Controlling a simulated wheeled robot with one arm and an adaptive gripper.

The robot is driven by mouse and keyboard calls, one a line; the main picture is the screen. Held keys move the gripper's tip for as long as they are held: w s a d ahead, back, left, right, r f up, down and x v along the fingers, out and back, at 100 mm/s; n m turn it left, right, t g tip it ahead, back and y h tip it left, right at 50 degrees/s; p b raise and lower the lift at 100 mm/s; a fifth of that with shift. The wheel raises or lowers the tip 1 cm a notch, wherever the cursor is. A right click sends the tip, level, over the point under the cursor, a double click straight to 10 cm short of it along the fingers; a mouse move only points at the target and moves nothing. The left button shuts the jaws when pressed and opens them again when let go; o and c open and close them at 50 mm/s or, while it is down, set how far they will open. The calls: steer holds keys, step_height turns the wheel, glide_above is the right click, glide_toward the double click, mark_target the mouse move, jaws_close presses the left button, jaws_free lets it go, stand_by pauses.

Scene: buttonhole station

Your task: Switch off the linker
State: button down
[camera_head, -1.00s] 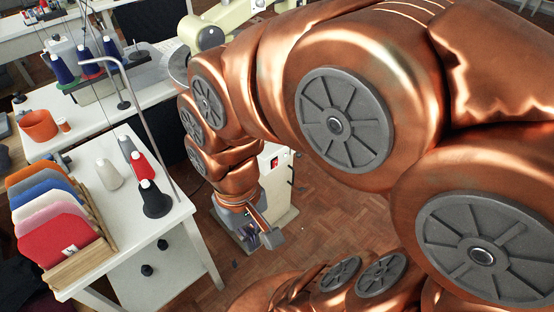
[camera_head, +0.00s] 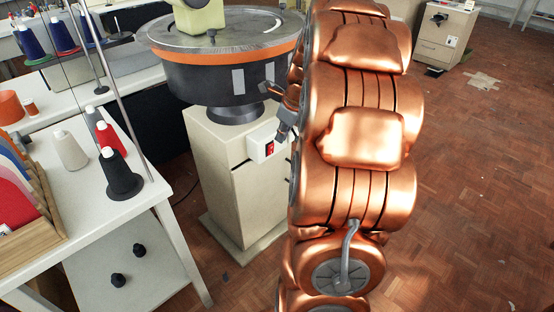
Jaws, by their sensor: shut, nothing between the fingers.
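The linker (camera_head: 215,80) is a round dark machine with a grey top and an orange rim. It stands on a beige pedestal cabinet (camera_head: 212,165). A white switch box (camera_head: 259,142) with a red rocker switch (camera_head: 269,149) is on the cabinet's upper right, below the round body. Which way the rocker is tipped is too small to tell. My gripper (camera_head: 284,121) is shut and empty, just above and to the right of the switch box. I cannot tell whether it touches the box. My copper arm hides what lies behind it on the right.
A white table (camera_head: 85,205) at the left holds thread cones (camera_head: 121,175) and a rack of coloured fabric pieces (camera_head: 25,195). A thin metal pole rises from it. A beige cabinet (camera_head: 445,32) stands at the far right. The parquet floor (camera_head: 480,190) on the right is mostly open.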

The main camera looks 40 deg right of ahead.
mark_target(271, 149)
steer(key=d+m, duration=0.1)
steer(key=d+f+m, duration=0.1)
steer(key=d, duration=0.1)
steer(key=d+f+m+b, duration=0.1)
steer(key=shift+s+d, duration=0.25)
steer(key=shift+d, duration=0.15)
steer(key=shift+w+f+b, duration=0.4)
steer(key=shift+w+f, duration=0.85)
steer(key=shift+f, duration=0.25)
steer(key=shift+w+f+b, duration=0.4)
steer(key=shift+w+f, duration=0.9)
steer(key=shift+f, duration=0.2)
steer(key=shift+w+f+b, duration=0.4)
steer(key=shift+w+f, duration=0.85)
steer(key=shift+f, duration=0.25)
steer(key=shift+d+r+h, duration=0.1)
steer(key=shift+r+h, duration=0.05)
steer(key=shift+h, duration=0.15)
